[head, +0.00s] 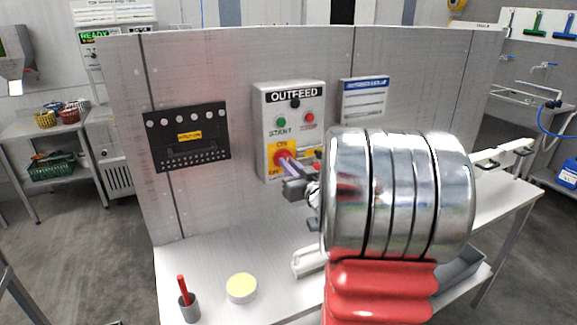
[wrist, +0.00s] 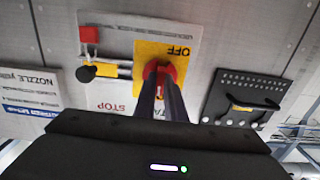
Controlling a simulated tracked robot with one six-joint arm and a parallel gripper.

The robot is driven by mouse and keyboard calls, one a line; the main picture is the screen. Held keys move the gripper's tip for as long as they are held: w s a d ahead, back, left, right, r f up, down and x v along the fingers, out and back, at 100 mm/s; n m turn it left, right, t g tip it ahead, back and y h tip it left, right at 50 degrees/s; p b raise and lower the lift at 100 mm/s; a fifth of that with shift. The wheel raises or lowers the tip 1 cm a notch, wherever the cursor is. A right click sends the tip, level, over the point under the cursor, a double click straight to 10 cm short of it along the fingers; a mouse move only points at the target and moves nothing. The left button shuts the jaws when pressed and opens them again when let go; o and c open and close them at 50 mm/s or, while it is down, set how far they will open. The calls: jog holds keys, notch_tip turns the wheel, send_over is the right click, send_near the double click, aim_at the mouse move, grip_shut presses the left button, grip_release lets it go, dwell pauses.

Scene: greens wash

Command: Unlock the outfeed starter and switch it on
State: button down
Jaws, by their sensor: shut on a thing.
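The white OUTFEED starter box (head: 263,128) is fixed to the grey upright panel. Its face carries a green START button (head: 280,121) and a red button (head: 309,118). Below is a red rotary knob (head: 281,158) on a yellow plate marked ON and OFF. My gripper (head: 287,167) is shut on this knob, with its fingers reaching it from the front. The wrist view, upside down, shows the red knob (wrist: 152,69) between the dark fingers. Beside it are a black-knobbed slide bolt (wrist: 85,73) and a red block (wrist: 89,34). The knob's exact angle is unclear.
A black panel (head: 188,163) with a yellow label is left of the box, and a blue-headed notice (head: 364,100) is right. On the bench (head: 215,259) stand a grey cup (head: 190,310) with a red stick and a yellow-topped round tub (head: 241,290).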

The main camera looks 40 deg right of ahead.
jog(key=shift+f, duration=0.4)
jog(key=c, duration=2.2)
grip_release()
jog(key=o, duration=0.4)
jog(key=shift+r, duration=0.25)
jog(key=shift+s, duration=0.1)
jog(key=v, duration=1.3)
jog(key=shift+s+a, duration=0.15)
jog(key=shift+s, duration=0.15)
jog(key=shift+w, duration=0.1)
